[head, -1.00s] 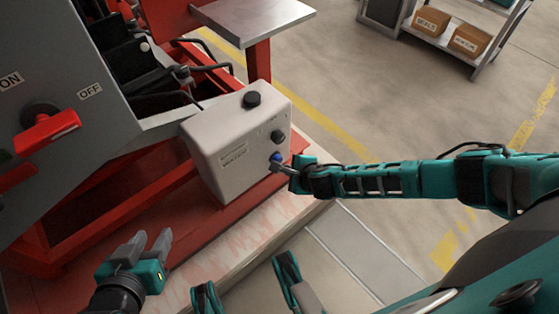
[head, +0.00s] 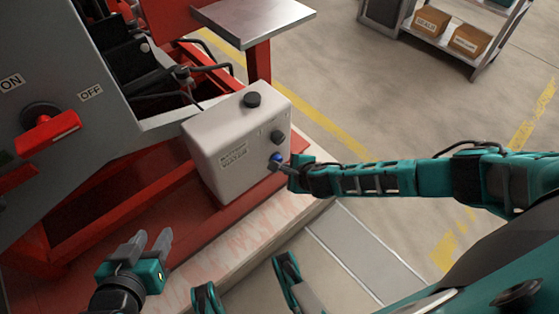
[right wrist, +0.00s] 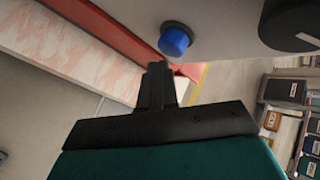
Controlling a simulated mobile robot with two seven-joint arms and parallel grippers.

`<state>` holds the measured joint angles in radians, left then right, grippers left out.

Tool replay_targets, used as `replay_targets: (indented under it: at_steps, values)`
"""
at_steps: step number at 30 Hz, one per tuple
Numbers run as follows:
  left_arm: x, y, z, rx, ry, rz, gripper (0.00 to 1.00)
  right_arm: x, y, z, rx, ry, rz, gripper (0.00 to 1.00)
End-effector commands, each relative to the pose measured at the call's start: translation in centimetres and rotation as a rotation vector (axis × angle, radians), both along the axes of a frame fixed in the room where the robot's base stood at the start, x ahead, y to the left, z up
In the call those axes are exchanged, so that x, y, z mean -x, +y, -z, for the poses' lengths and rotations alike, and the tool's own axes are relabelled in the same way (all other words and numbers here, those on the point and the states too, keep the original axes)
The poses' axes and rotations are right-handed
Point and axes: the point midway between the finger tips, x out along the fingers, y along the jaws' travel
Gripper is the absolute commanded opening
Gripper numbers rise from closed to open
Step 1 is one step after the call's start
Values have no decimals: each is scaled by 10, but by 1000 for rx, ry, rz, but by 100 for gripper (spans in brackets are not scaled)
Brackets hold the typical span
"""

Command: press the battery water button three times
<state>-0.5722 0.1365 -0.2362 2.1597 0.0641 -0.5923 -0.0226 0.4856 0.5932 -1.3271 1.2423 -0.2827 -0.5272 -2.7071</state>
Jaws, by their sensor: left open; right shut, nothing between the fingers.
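The white battery water box (head: 220,165) stands on the red frame, with a lettered label (head: 234,157) on its front. A blue button (head: 276,158) sits low at the right of that face. It also shows in the right wrist view (right wrist: 174,40) as a blue cap, just above and right of the fingertips. My right gripper (head: 279,167) is shut and empty, its fingertips right at the blue button; I cannot tell if they touch. The closed fingers stand upright in the right wrist view (right wrist: 157,72). My left gripper (head: 147,243) is open and empty, low and left of the box.
A black knob (head: 278,137) sits above the button, and a black cap (head: 252,100) is on top of the box. A grey panel with a red ON/OFF handle (head: 47,132) is at the left. A shelf with cardboard boxes (head: 469,39) stands far back right. Open floor lies to the right.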

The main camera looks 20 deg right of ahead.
Motion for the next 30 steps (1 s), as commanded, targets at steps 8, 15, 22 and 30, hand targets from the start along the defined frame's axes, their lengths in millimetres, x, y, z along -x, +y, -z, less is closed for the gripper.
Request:
replay_targets:
  at_steps: [8, 15, 22, 30]
  values:
    - [-1, 0, -3, 0, -4, 0, 43, -3, 2, 0, -1, 1, -1, 0]
    - [-1, 0, -3, 0, -4, 0, 43, -4, 2, 0, 0, 0, 0, 0]
    - [-2, 0, -3, 0, -5, -1, 43, -6, 3, 0, 0, 0, 0, 0]
    - [-1, 0, -3, 0, -4, -1, 43, -9, 3, 0, 1, 0, 1, 0]
